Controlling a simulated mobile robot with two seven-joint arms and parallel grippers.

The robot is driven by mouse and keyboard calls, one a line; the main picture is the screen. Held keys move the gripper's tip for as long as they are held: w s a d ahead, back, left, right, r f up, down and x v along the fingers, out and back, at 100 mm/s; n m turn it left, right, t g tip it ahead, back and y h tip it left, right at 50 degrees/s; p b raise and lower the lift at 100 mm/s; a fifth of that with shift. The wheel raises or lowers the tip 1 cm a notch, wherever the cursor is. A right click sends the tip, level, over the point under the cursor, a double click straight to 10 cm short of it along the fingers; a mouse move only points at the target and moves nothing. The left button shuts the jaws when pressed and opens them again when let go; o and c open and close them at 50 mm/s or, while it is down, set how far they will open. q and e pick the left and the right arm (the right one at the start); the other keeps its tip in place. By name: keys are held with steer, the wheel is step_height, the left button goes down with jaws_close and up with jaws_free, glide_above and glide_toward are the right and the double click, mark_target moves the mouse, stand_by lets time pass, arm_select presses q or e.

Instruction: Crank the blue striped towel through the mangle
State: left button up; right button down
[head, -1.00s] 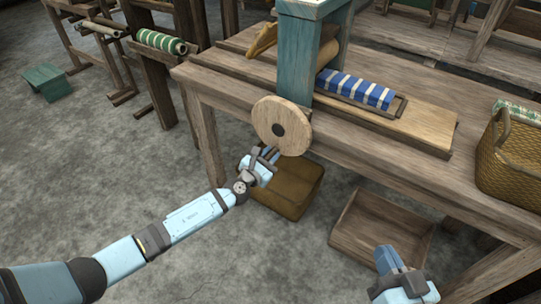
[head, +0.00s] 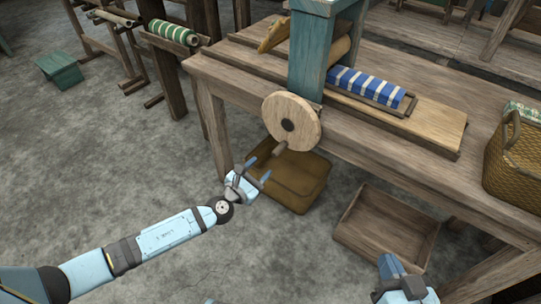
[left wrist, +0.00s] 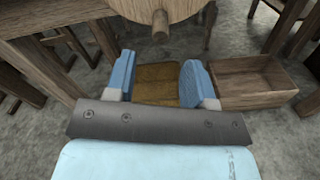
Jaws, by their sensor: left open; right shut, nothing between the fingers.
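The blue and white striped towel (head: 372,87) lies folded in a shallow tray on a board, its left end beside the mangle's teal post (head: 313,55). The mangle's round wooden crank wheel (head: 291,121) faces the table's front, with a short peg handle (head: 279,148) low on it. My left gripper (head: 258,169) is open and empty, below and left of the peg, apart from it. In the left wrist view the peg (left wrist: 160,25) stands beyond and between the open fingers (left wrist: 160,76). My right gripper (head: 391,267) is shut and empty at the bottom right, low before the table.
A brown bin (head: 300,182) and an open wooden crate (head: 386,230) sit on the floor under the table. A wicker basket (head: 513,160) stands at the table's right. A green stool (head: 60,71) is at the far left.

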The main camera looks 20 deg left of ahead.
arm_select(q)
steer(key=v, duration=0.3)
steer(key=shift+s+a, duration=0.15)
steer(key=shift+s, duration=0.25)
